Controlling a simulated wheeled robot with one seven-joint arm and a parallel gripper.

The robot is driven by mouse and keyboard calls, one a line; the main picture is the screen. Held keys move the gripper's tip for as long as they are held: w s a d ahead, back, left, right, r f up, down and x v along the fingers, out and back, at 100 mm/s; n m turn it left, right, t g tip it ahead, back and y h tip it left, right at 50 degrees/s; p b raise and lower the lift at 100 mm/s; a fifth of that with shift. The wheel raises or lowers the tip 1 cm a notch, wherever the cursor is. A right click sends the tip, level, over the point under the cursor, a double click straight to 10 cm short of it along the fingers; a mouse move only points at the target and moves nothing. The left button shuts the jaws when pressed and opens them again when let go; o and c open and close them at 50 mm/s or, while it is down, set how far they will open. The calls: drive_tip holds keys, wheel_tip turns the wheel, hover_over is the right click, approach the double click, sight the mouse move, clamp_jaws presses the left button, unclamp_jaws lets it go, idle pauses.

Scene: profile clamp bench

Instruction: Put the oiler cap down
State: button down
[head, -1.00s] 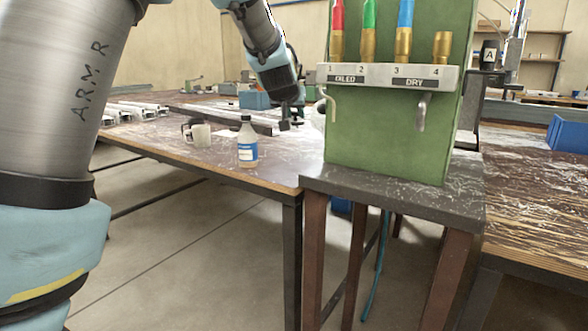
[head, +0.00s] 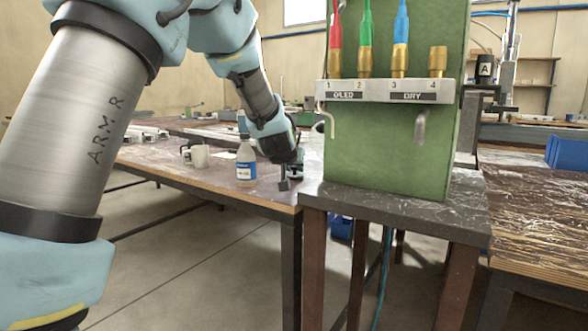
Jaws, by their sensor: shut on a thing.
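My gripper (head: 286,182) is at the end of the arm, low over the near right corner of the left wooden bench, left of the green panel. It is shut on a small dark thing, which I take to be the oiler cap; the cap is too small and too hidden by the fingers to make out. I cannot tell whether it touches the bench top. A bottle with a blue and white label (head: 246,168) stands upright on the bench, just left of my gripper and apart from it.
The green panel (head: 390,150), with numbered brass fittings, stands on a dark stand (head: 400,210) close to my gripper's right. Metal profiles lie farther back.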

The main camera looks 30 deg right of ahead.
drive_tip(key=shift+f, duration=0.15)
drive_tip(key=c, duration=0.7)
unclamp_jaws()
drive_tip(key=shift+o, duration=0.2)
drive_tip(key=shift+r, duration=0.25)
drive_tip(key=p+v, duration=0.2)
drive_tip(key=v, duration=0.8)
drive_tip(key=shift+s+a+r+p, duration=0.15)
drive_tip(key=shift+r+p, duration=0.05)
drive_tip(key=shift+p, duration=0.15)
drive_tip(key=shift+s+a+r, duration=0.25)
drive_tip(key=shift+s+a, duration=0.2)
drive_tip(key=shift+s, duration=0.1)
